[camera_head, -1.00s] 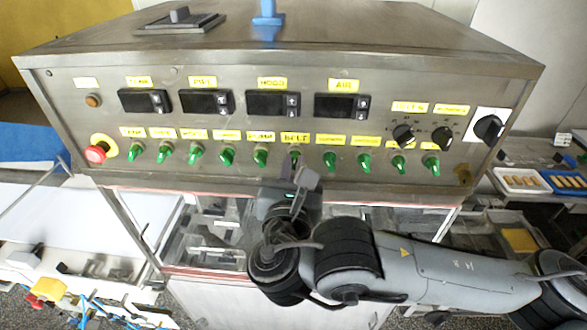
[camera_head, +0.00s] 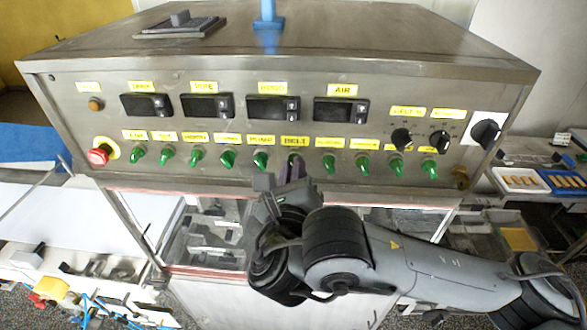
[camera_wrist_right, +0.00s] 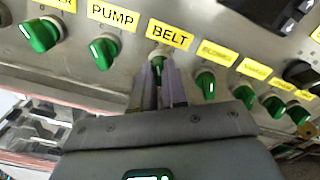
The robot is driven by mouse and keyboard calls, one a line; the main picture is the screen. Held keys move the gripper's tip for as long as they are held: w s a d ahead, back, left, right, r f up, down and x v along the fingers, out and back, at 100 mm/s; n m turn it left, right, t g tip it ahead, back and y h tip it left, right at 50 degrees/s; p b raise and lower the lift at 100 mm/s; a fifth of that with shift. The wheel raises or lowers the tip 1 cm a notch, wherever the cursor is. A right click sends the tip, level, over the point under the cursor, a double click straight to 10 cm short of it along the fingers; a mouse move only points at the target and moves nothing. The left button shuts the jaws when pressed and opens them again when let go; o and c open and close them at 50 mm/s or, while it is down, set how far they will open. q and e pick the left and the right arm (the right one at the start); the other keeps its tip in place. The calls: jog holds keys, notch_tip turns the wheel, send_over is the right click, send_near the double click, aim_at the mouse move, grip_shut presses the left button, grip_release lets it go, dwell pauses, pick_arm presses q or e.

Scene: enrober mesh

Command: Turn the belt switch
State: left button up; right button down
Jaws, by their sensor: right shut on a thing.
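The belt switch is a small green rotary knob (camera_wrist_right: 158,62) under the yellow BELT label (camera_wrist_right: 170,34), in the middle of the lower switch row; the label also shows in the head view (camera_head: 295,142). My right gripper (camera_head: 292,168) reaches up to it from below. In the right wrist view its two fingers (camera_wrist_right: 158,75) are shut on the knob, one on each side, and hide part of it. The knob's exact angle is hard to tell. My left gripper is not in view.
Green knobs stand close on both sides, the PUMP knob (camera_wrist_right: 103,52) on the left and another knob (camera_wrist_right: 206,84) on the right. A red emergency stop (camera_head: 99,156) is at the panel's left end. Black dials (camera_head: 440,142) are at the right.

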jog(key=shift+f, duration=0.1)
dwell(0.3)
jog(key=c, duration=1.2)
grip_release()
jog(key=shift+w, duration=0.1)
jog(key=shift+o, duration=0.2)
jog(key=s, duration=1.1)
jog(key=shift+a+b, duration=0.3)
jog(key=shift+b, duration=0.05)
jog(key=shift+w, duration=0.1)
